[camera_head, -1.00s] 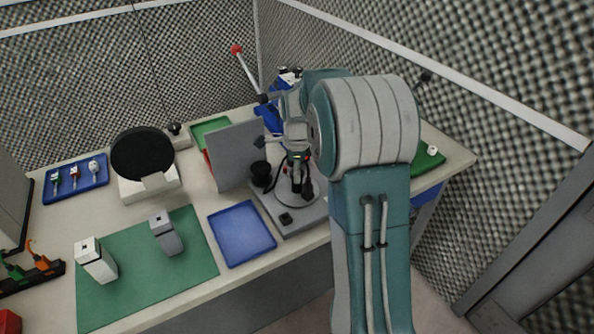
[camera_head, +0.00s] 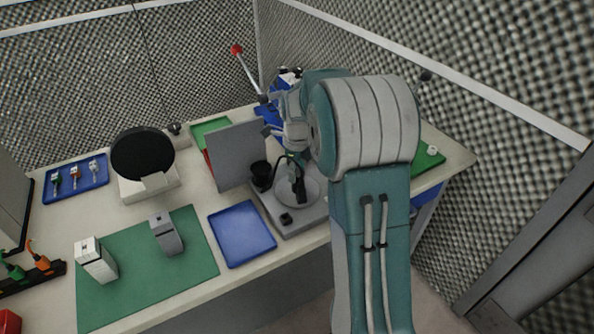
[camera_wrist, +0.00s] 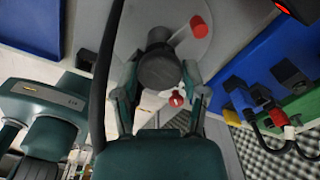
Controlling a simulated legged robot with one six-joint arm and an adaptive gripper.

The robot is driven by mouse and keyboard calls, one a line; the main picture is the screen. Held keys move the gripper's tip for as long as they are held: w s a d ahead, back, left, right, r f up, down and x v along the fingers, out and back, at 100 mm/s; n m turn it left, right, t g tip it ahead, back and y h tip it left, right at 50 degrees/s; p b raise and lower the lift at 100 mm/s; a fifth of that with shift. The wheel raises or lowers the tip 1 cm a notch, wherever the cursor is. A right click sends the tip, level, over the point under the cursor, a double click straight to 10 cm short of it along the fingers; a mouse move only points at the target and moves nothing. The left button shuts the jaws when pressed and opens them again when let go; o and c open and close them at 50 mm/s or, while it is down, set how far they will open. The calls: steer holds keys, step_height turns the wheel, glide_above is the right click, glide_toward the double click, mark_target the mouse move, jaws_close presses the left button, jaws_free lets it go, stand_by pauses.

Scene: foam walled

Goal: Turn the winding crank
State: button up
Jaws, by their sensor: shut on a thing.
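The winding crank's station is a grey base (camera_head: 285,223) with a round light disc (camera_head: 312,193) and a grey upright panel (camera_head: 236,155) behind it. In the wrist view, a dark round knob (camera_wrist: 159,69) sits between the two fingers of my gripper (camera_wrist: 160,80), which is shut on it. A light grey round plate (camera_wrist: 185,45) with a red peg (camera_wrist: 200,27) lies just beyond the knob. In the head view my gripper (camera_head: 298,188) is low over the disc. My wrist and arm hide part of the station, and the knob itself is hard to make out there.
A black cup-like part (camera_head: 262,176) stands left of my gripper, close to the panel. An empty blue tray (camera_head: 241,234) lies in front on the left. A green mat (camera_head: 135,275) holds two small blocks. A foam wall stands close on the right.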

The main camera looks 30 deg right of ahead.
mark_target(296, 171)
steer(key=shift+w+r+m, duration=0.15)
steer(key=shift+w+m, duration=0.05)
steer(key=shift+m, duration=0.9)
steer(key=shift+m, duration=0.5)
steer(key=o, duration=1.1)
steer(key=shift+o, duration=0.2)
steer(key=shift+s, duration=0.1)
step_height(296, 171, up, 12)
